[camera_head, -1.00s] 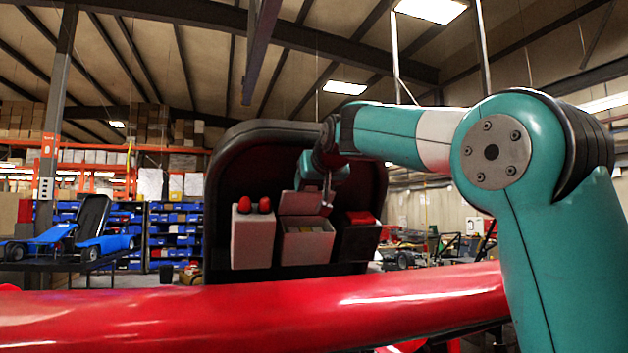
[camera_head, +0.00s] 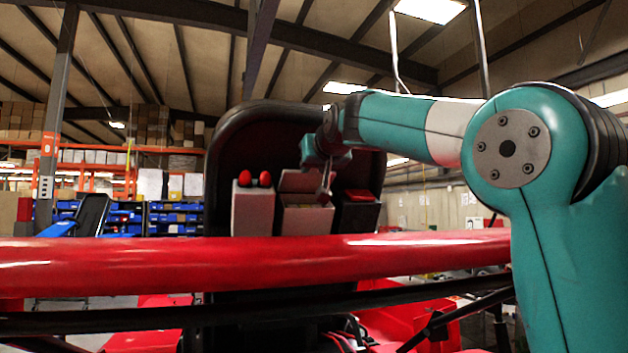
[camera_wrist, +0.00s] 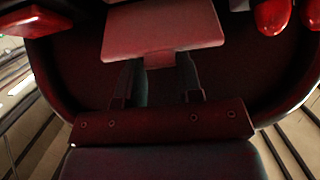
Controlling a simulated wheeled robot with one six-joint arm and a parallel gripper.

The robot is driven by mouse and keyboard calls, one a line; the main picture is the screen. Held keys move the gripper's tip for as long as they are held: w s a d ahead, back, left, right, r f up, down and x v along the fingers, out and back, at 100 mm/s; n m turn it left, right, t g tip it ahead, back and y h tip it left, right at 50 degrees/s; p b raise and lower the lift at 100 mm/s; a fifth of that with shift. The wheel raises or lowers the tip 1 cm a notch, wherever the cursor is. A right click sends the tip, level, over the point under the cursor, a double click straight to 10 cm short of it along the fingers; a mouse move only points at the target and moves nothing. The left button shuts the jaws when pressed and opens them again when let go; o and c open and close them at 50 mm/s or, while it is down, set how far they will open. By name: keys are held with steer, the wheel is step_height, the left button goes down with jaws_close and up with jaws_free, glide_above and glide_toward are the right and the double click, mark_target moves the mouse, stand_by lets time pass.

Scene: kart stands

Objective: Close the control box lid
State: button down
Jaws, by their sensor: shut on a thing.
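The control box (camera_head: 308,221) is the middle of three boxes on a dark upright panel. Its lid (camera_head: 300,181) stands raised at the back of the box, so the box is open. My gripper (camera_head: 325,192) is at the right side of the lid, just above the opening. In the wrist view the lid (camera_wrist: 165,28) is a pinkish plate at the top. The two fingers of my gripper (camera_wrist: 159,72) reach up to its lower edge and are shut on a small tab there. The box's lower part is hidden behind a red bar in the head view.
A long red bar (camera_head: 200,252) crosses in front of the panel. A grey box with two red knobs (camera_head: 253,210) stands to the left. A dark red-topped box (camera_head: 358,212) stands to the right. Shelves with blue bins (camera_head: 175,220) are behind.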

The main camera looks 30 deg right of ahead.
steer(key=f+b, duration=0.1)
steer(key=b, duration=0.1)
steer(key=f+t+b, duration=0.1)
steer(key=b, duration=0.1)
steer(key=shift+s+f, duration=0.1)
steer(key=shift+s, duration=0.2)
steer(key=shift+s+a+f+b, duration=0.1)
steer(key=shift+s+f+b, duration=0.1)
steer(key=shift+f+b, duration=0.15)
steer(key=c, duration=0.8)
jaws_free()
steer(key=shift+o, duration=0.2)
steer(key=shift+r, duration=0.15)
steer(key=b+v, duration=0.4)
steer(key=v, duration=1.3)
steer(key=shift+s+a+f, duration=0.2)
steer(key=shift+s+f, duration=0.05)
